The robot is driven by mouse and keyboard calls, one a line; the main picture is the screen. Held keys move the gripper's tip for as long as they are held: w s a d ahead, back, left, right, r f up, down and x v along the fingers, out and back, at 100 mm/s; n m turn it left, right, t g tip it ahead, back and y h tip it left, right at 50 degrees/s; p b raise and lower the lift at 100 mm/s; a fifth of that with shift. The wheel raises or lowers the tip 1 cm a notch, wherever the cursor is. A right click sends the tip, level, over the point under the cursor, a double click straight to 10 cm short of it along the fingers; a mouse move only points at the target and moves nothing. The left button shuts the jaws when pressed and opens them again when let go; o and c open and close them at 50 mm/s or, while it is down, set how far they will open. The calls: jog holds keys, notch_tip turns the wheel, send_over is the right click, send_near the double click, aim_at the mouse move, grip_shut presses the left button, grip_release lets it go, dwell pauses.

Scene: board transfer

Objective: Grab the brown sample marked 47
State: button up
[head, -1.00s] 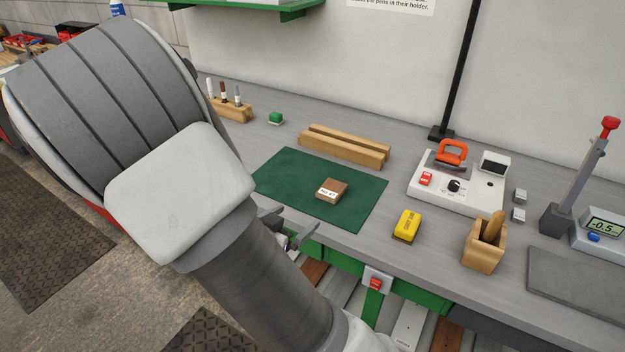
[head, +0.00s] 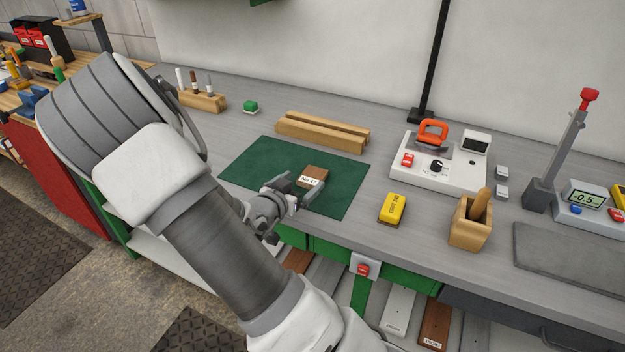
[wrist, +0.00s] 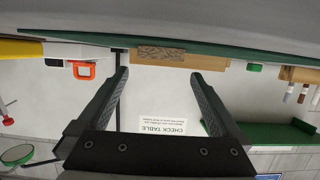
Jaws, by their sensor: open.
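The brown sample (head: 315,171), a small block with a white label reading "No 47", lies on the green mat (head: 250,166) on the bench. My gripper (head: 296,189) is low at the front part of the mat, just on the near side of the sample. In the upside-down wrist view my gripper (wrist: 158,76) is open, with two dark fingers apart and nothing between them. The sample's grainy end face (wrist: 160,54) shows straight ahead, in line with the gap and seemingly just beyond the fingertips. Its label is not visible in that view.
A slotted wooden holder (head: 322,134) stands behind the mat. A yellow block (head: 392,208), a wooden cup (head: 468,226) and a white device with an orange handle (head: 436,164) stand to the right. A pen rack (head: 203,101) and a green button (head: 250,106) are at the back left.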

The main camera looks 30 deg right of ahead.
aim_at(313, 175)
jog(key=shift+f+b+x, duration=0.15)
jog(key=shift+b+x, duration=0.05)
jog(key=shift+x, duration=1.2)
jog(key=shift+f+b+x, duration=0.2)
jog(key=shift+x, duration=1.15)
jog(key=shift+s, duration=0.15)
jog(key=shift+c, duration=0.3)
jog(key=c, duration=1.2)
